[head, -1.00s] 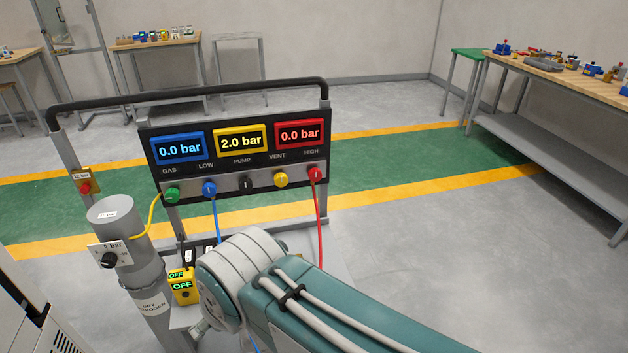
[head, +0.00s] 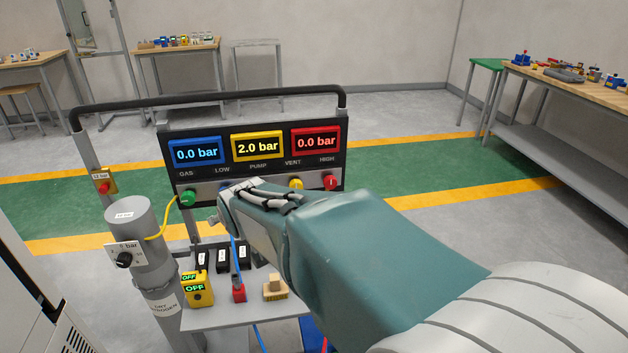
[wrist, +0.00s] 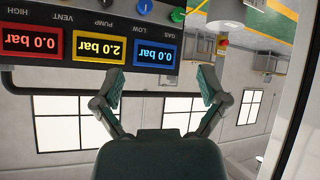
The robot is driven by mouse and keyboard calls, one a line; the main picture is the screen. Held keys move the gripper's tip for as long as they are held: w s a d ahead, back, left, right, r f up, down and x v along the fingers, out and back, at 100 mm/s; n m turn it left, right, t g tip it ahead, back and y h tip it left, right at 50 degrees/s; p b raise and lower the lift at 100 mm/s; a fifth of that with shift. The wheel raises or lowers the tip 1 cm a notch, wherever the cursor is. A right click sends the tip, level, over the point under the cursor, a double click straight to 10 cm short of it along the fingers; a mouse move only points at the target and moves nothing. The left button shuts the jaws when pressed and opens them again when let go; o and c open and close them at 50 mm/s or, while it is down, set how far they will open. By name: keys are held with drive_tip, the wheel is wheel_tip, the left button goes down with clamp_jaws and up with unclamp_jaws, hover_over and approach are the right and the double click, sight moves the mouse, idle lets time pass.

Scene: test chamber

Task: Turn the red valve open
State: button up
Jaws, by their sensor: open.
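The red valve knob (head: 330,183) is at the right end of the panel's knob row, under the label HIGH, in the head view. The red display (head: 317,141) above it reads 0.0 bar. The knob is outside the wrist view, which is upside down and shows the red display (wrist: 32,45) at left. My gripper (wrist: 160,84) is open and empty, with its two fingers spread apart and the panel's displays beyond them. In the head view my arm hides the fingers and covers much of the blue and black knobs.
The yellow knob (head: 296,184) sits just left of the red one, and the green knob (head: 187,198) is at the left end. A grey cylinder (head: 130,232) stands left of the panel. A black handrail (head: 215,98) runs above it. Small devices stand on the shelf (head: 225,318) below.

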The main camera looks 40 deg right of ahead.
drive_tip(key=w+d+f+t+h, duration=0.25)
drive_tip(key=w+d, duration=0.55)
drive_tip(key=d, duration=0.4)
drive_tip(key=m+t+h, duration=0.1)
drive_tip(key=t+h, duration=0.4)
drive_tip(key=t, duration=0.2)
approach(331, 186)
drive_tip(key=x, duration=1.1)
drive_tip(key=c, duration=1.1)
